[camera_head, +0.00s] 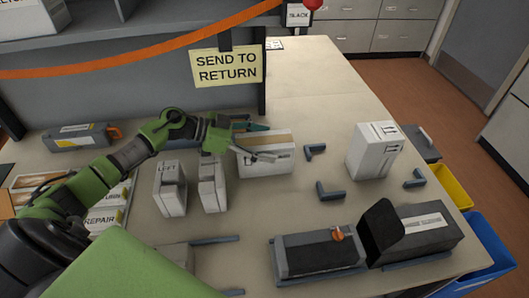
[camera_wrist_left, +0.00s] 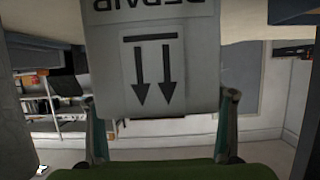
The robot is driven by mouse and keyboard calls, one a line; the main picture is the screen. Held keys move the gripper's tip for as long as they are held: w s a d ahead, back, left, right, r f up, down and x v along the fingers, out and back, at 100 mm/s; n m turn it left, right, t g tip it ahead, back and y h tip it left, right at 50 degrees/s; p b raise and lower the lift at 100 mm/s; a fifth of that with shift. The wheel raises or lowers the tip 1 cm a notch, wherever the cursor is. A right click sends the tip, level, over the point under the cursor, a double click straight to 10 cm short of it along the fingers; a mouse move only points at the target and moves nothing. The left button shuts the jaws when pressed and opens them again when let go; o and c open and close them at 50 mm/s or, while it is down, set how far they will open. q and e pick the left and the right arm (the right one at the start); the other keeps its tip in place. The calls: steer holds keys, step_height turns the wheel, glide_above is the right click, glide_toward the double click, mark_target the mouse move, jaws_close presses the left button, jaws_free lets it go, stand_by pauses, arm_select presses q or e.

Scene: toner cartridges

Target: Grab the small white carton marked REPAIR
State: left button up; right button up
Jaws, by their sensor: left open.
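A white carton with brown tape along its top (camera_head: 268,166) stands on the table in the head view. In the left wrist view a white carton (camera_wrist_left: 158,60) fills the middle; its label reads REPAIR upside down, above two black arrows. It appears to be the same carton. My left gripper (camera_head: 272,142) is open, with its fingers over the taped carton in the head view. In the wrist view the fingers stand on either side of the carton's lower part; whether they touch it I cannot tell. The right gripper is not in view.
Two narrow white cartons (camera_head: 170,188) stand left of the taped one. A taller white carton (camera_head: 372,152) stands right. A black toner unit (camera_head: 318,254) lies in front. A labelled tray marked REPAIR (camera_head: 104,221) is at the left. Small dark corner brackets (camera_head: 330,193) dot the table.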

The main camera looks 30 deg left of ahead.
arm_select(q)
steer(key=c, duration=1.4)
steer(key=shift+c, duration=0.6)
steer(key=shift+r, duration=0.1)
